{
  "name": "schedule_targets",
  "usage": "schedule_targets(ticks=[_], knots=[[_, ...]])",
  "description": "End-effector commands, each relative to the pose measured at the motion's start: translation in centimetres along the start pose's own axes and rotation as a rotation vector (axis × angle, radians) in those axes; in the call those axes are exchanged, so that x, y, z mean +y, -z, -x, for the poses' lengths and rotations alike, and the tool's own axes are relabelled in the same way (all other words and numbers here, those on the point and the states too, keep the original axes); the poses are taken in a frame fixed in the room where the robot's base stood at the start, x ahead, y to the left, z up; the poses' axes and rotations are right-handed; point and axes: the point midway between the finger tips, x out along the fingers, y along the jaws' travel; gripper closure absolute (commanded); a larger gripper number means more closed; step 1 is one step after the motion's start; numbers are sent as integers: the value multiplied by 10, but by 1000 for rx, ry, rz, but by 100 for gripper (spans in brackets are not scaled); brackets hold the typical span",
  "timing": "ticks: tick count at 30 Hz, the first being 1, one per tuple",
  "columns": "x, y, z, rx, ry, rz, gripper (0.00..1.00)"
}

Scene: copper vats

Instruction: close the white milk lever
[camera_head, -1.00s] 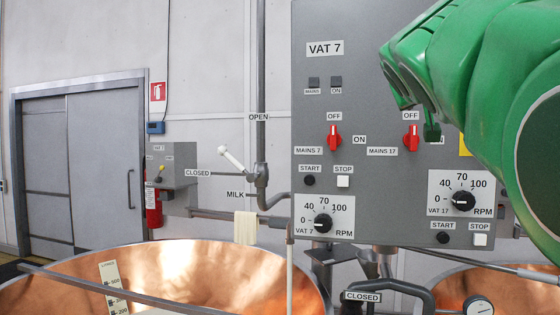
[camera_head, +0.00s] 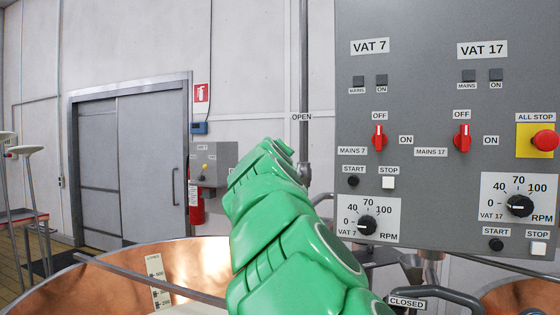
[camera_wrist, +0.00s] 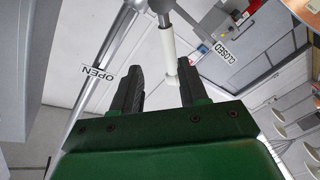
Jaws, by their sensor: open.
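The white milk lever (camera_wrist: 168,42) shows in the wrist view, joined to a grey valve at the top of the picture. Its free end reaches down between the fingers of my gripper (camera_wrist: 158,67), nearer the right finger. My gripper is open; I cannot tell whether a finger touches the lever. The OPEN label (camera_wrist: 97,73) is left of the lever and the CLOSED label (camera_wrist: 227,52) is right of it. In the head view my green arm hides the lever; the OPEN label (camera_head: 302,117) shows on the vertical pipe (camera_head: 304,70).
The grey control panel (camera_head: 400,105) with red switches stands close at the right of my arm. A copper vat (camera_head: 105,278) lies below, with a bar across it. A grey box (camera_head: 222,153) and a fire extinguisher (camera_head: 196,207) are behind my arm.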

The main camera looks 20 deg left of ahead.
Motion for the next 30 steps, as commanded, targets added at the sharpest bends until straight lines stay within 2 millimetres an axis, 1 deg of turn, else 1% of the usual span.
schedule_targets(ticks=[1,4,8,21,30], knots=[[-8,1,-2,6,9,4,57],[-15,3,-4,12,17,10,57],[-16,4,-8,12,18,10,57],[-15,2,-31,10,17,8,57],[-17,4,-42,12,21,11,57]])
